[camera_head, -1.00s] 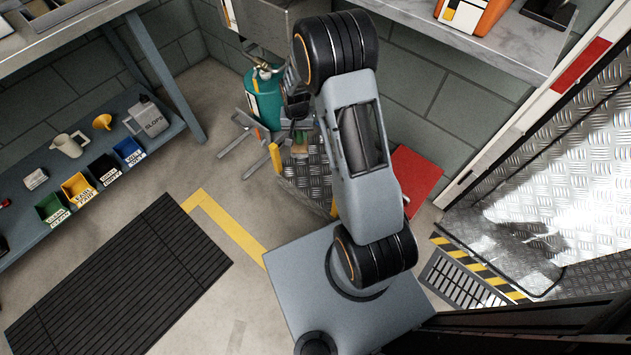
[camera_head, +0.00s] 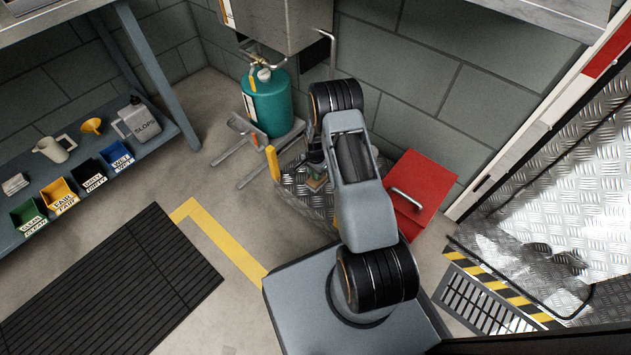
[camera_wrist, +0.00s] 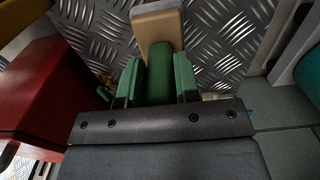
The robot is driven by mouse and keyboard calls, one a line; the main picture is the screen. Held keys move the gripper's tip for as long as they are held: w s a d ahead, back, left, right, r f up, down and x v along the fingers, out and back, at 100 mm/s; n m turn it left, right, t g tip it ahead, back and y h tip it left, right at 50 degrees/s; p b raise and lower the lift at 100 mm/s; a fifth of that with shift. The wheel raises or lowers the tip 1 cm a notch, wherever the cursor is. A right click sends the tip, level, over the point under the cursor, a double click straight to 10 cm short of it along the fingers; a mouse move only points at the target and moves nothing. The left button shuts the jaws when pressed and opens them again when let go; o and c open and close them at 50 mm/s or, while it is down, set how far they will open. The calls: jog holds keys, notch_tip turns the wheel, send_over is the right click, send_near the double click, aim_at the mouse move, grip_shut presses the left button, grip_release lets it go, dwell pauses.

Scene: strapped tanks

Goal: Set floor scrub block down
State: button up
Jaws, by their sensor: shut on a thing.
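The floor scrub block (camera_wrist: 157,25) shows in the wrist view as a tan slab with a green part (camera_wrist: 160,72) running back between my fingers. My gripper (camera_wrist: 158,78) is shut on this green part. In the head view the block (camera_head: 316,185) is small, over the tread-plate platform (camera_head: 292,183), with my arm partly covering that area. Tread plate lies beyond the block in the wrist view. I cannot tell whether the block touches it.
A teal tank (camera_head: 268,103) stands behind the platform, left of my arm. A red box with a handle (camera_head: 420,192) is to the right. A yellow post (camera_head: 272,163) marks the platform's left corner. Bins and jugs sit on the left shelf (camera_head: 90,165).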

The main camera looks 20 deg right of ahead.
jog(key=shift+f+b, duration=0.8)
jog(key=shift+f, duration=1.3)
jog(key=shift+f, duration=0.1)
jog(key=shift+f, duration=0.15)
jog(key=o, duration=1)
jog(key=shift+c, duration=0.2)
